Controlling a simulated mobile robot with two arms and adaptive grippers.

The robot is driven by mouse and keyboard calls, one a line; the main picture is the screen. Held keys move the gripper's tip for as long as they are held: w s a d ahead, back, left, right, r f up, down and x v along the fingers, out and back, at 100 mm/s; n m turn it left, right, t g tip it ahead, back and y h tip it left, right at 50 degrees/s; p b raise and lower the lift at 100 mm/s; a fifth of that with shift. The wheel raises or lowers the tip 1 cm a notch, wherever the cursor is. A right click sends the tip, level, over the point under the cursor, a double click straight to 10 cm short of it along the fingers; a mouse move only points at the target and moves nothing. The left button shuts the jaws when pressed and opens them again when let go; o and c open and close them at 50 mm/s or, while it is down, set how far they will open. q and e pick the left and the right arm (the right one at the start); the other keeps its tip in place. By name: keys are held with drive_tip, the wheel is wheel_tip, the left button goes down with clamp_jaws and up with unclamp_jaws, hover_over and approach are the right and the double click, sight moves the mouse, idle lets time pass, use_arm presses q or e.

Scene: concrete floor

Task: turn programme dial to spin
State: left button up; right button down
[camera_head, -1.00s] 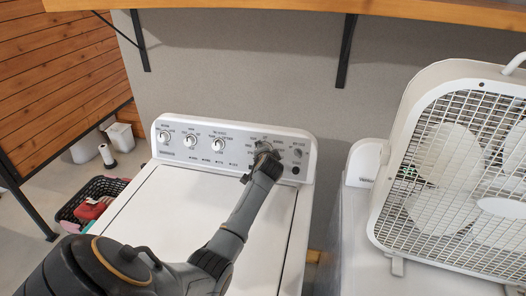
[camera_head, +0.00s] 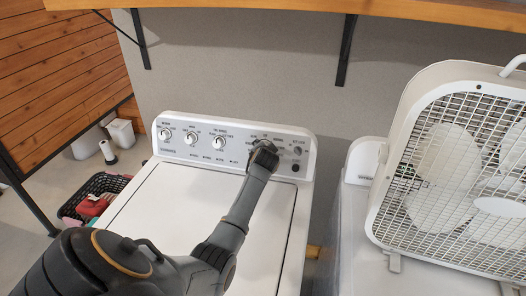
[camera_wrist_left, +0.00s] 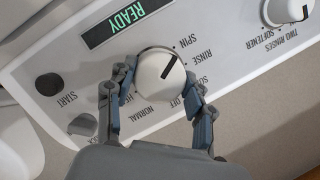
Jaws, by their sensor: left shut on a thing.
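The programme dial (camera_wrist_left: 160,78) is a white round knob with a dark pointer line on the washer's control panel (camera_head: 235,130). In the left wrist view, the pointer line aims up and right, toward the SPIN label (camera_wrist_left: 181,38). The RINSE, OFF and NORMAL labels also show around the dial. My left gripper (camera_wrist_left: 160,90) is shut on the dial, with one finger on each side of it. In the head view, my left gripper (camera_head: 263,152) covers the dial. My right gripper is not in view.
The display (camera_wrist_left: 125,18) reads READY. A dark START button (camera_wrist_left: 48,84) is on the panel. Several other knobs (camera_head: 191,137) sit left of the dial. A box fan (camera_head: 450,180) stands on a white appliance (camera_head: 360,205) at right. A wooden shelf (camera_head: 300,12) runs overhead.

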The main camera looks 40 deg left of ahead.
use_arm(q)
drive_tip(key=o, duration=1.2)
drive_tip(key=shift+f, duration=0.1)
drive_tip(key=shift+c, duration=0.2)
drive_tip(key=v, duration=1.2)
drive_tip(key=shift+s, duration=0.1)
